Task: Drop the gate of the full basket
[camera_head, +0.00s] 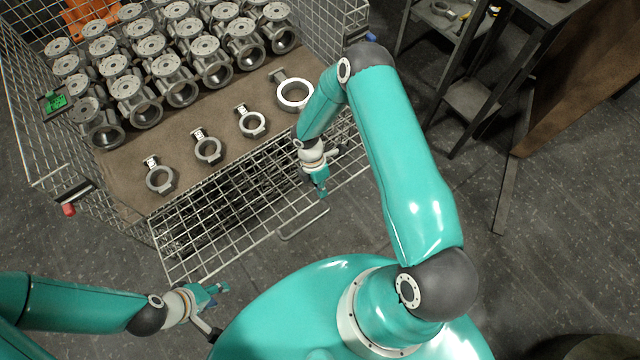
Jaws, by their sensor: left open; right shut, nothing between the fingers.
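The full wire basket (22,135) stands at the upper left, holding rows of grey valve castings (168,68) on a brown liner (125,178). A mesh gate panel (215,232) slopes down and outward below the liner's front edge. No mesh spans the front opening above it. A red-tipped latch (70,198) is at the left front corner and a blue-tipped one (371,38) at the right. My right gripper (322,181) is shut and empty, close to the panel's right end; I cannot tell whether it touches. My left gripper (220,308) is open and empty, below the panel's left end.
Several ring-shaped castings (207,149) lie along the liner's front. A green tag (54,101) hangs on the left side. A dark metal stand (470,98) and a brown board (570,80) are at the upper right. The floor (545,255) at the right is clear.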

